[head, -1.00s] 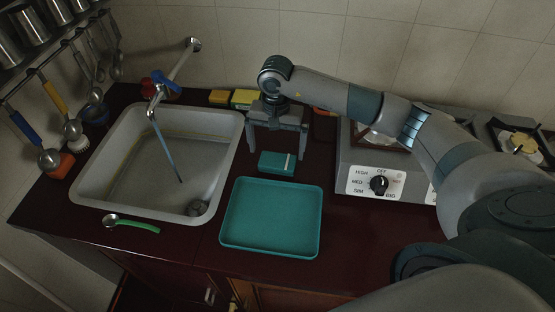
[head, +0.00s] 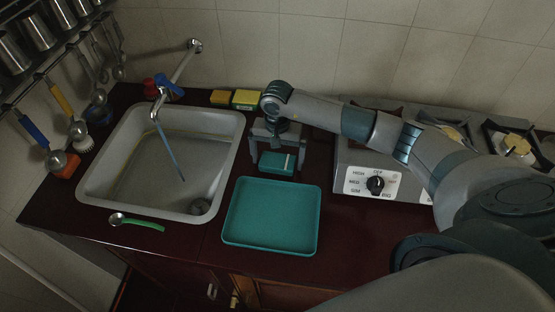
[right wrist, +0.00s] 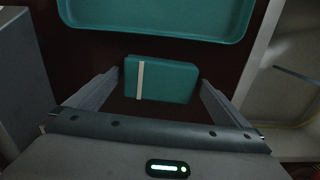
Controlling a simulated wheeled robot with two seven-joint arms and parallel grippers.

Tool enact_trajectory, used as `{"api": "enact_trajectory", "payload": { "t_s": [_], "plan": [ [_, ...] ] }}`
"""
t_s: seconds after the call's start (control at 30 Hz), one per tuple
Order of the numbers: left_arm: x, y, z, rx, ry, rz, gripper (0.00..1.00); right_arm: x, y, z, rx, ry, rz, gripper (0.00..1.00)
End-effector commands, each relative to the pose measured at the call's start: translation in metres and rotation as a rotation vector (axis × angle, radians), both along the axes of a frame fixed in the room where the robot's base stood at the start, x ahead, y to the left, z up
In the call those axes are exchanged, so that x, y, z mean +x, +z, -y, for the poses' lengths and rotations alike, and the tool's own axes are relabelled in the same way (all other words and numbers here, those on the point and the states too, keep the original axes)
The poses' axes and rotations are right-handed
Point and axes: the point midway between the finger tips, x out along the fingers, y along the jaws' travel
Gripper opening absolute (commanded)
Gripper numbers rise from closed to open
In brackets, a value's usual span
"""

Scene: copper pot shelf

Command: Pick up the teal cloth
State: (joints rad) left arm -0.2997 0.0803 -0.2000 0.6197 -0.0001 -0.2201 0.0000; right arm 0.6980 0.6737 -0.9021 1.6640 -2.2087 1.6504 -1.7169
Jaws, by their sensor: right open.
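The teal cloth (head: 277,163) is a small folded block with a pale stripe, lying on the dark red counter between the sink and the stove. It also shows in the right wrist view (right wrist: 165,80). My right gripper (head: 277,158) is open above the cloth, with one finger on each side. In the right wrist view my right gripper (right wrist: 160,88) has its fingers apart, with gaps between them and the cloth. My left gripper is not in view.
A teal tray (head: 272,246) lies just in front of the cloth. The sink (head: 92,190) with running water is at the left, the stove (head: 346,182) at the right. Yellow sponges (head: 246,97) lie at the wall. A green-handled spoon (head: 140,222) lies before the sink.

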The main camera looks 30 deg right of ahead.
Motion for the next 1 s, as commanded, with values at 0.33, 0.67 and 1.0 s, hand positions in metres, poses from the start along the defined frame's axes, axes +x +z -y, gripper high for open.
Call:
{"api": "enact_trajectory", "payload": {
  "t_s": [0.33, 0.67, 1.0],
  "plan": [
    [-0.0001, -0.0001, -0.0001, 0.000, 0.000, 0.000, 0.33, 0.0002, -0.0013, 0.0002, -0.001, 0.000, 0.001, 1.00],
    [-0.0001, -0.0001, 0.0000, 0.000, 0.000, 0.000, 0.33, 0.0002, -0.0011, 0.0003, -0.001, 0.000, 0.001, 0.63],
    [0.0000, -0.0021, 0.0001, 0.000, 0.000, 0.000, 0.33, 0.0008, 0.0014, 0.0004, -0.001, 0.000, 0.002, 0.63]
  ]
}}
